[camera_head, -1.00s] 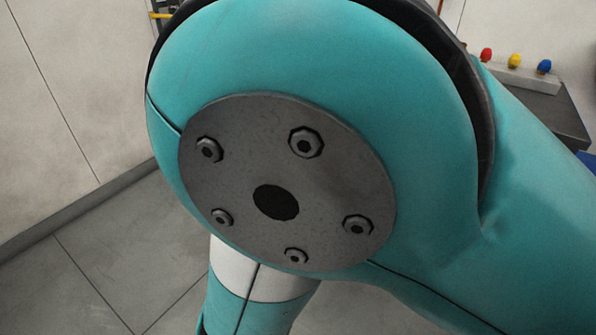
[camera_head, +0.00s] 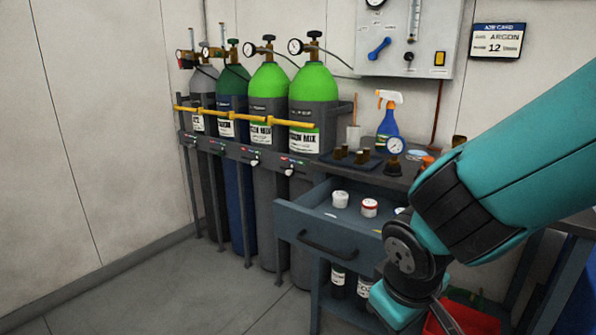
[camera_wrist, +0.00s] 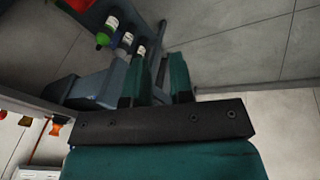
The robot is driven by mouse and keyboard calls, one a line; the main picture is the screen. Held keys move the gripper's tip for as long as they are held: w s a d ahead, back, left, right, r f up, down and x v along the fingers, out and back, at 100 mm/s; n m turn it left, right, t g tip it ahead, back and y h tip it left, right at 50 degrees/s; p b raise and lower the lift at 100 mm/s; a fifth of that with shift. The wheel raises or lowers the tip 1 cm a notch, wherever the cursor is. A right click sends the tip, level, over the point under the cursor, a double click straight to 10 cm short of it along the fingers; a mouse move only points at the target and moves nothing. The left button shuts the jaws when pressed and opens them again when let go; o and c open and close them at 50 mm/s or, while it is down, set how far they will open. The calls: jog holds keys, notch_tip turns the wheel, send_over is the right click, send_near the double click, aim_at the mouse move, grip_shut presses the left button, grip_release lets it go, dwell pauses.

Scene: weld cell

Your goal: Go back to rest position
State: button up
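My gripper (camera_wrist: 163,70) shows in the wrist view with its two teal fingers apart. I see nothing held in the gap between them. In the head view my teal arm comes in from the right and bends down in front of the cabinet. My gripper's fingers are not clear there, near the lower edge. A blue-grey drawer (camera_head: 318,243) stands pulled out below the bench top, left of my wrist. A white jar (camera_head: 340,199) and a red-and-white jar (camera_head: 369,207) sit in it, and another is partly hidden by my arm.
Several gas cylinders (camera_head: 268,95) stand in a rack behind a yellow bar (camera_head: 245,117). A blue spray bottle (camera_head: 389,122) and a gauge (camera_head: 395,146) are on the bench. Bottles (camera_head: 338,280) and a red container (camera_head: 466,318) are lower down. The floor at left is clear.

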jog(key=s+r+g+y, duration=0.3)
jog(key=s+r+y, duration=0.2)
jog(key=s+r, duration=0.55)
notch_tip(320, 180, up, 17)
jog(key=s+p, duration=0.1)
jog(key=p, duration=1.8)
jog(key=shift+s+r+n, duration=0.15)
jog(key=shift+s+n, duration=0.2)
jog(key=shift+n, duration=0.05)
